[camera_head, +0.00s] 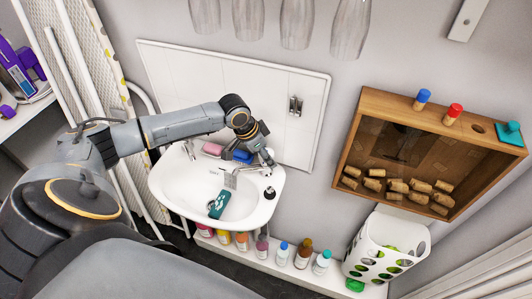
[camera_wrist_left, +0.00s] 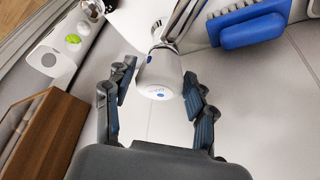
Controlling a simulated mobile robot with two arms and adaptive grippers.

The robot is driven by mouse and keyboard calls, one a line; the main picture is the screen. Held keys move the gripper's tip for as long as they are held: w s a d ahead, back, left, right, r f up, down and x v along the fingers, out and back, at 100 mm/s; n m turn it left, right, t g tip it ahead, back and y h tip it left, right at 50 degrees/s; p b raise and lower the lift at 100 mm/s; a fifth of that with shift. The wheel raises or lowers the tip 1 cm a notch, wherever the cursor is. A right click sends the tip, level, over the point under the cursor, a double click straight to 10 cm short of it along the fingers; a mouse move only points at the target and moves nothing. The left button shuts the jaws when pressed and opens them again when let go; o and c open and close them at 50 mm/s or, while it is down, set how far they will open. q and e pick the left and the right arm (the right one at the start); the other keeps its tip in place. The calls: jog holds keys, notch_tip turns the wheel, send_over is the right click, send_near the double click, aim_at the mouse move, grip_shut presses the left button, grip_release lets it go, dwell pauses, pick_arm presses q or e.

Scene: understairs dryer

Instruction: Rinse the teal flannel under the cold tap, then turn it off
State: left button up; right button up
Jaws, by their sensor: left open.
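The teal flannel (camera_head: 218,205), with a pale pattern, lies in the white sink basin (camera_head: 178,188). The cold tap, with a blue mark on its white head (camera_wrist_left: 160,80), stands between the fingers of my left gripper (camera_wrist_left: 158,98) in the left wrist view. The fingers are open on both sides of the tap head and appear apart from it. In the head view my left gripper (camera_head: 262,152) is over the sink's right back corner and partly hides the tap. Whether water runs cannot be made out. My right gripper is not in view.
A blue brush (camera_wrist_left: 250,25) and a pink bar (camera_head: 212,149) lie at the sink's back edge. Several bottles (camera_head: 303,253) stand on a low shelf below. A wooden box (camera_head: 350,150) with corks and a white basket (camera_head: 385,245) are at right.

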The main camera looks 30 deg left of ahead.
pick_arm(q)
jog(key=c, duration=0.9)
jog(key=shift+r+n+p, duration=0.15)
jog(key=shift+n+p, duration=0.25)
jog(key=shift+p, duration=0.4)
jog(key=n+y+p, duration=0.1)
jog(key=n+p, duration=0.2)
jog(key=p, duration=0.1)
jog(key=shift+r+t+p, duration=0.1)
jog(key=shift+t+p, duration=0.2)
jog(key=shift+p, duration=0.1)
jog(key=shift+f+n+y+p, duration=0.2)
jog(key=shift+n+y+p, duration=0.5)
jog(key=shift+n+p, duration=0.55)
jog(key=o, duration=0.9)
